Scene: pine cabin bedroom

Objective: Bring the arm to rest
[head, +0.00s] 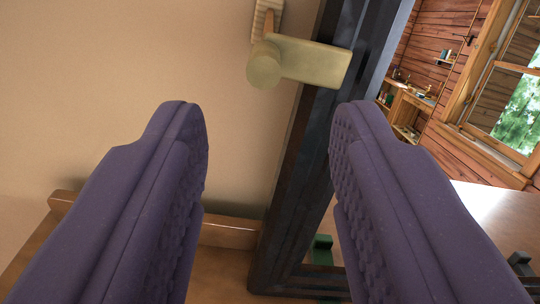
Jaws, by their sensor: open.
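My gripper (267,125) fills the lower part of the head view. Its two thick purple fingers with studded inner faces stand wide apart. The gap between them is empty. Beyond the gap, a beige wall and a dark frame show. A pale brass-coloured handle or knob (300,62) shows above and beyond the fingertips, apart from them. The rest of my arm is not in view.
A dark upright frame (292,165) leans across the middle, behind the fingers. The beige wall (130,60) is at left, with a wooden baseboard (228,233) below. At right are a pale flat surface (490,208), a wooden shelf desk (407,108) and a window (515,105).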

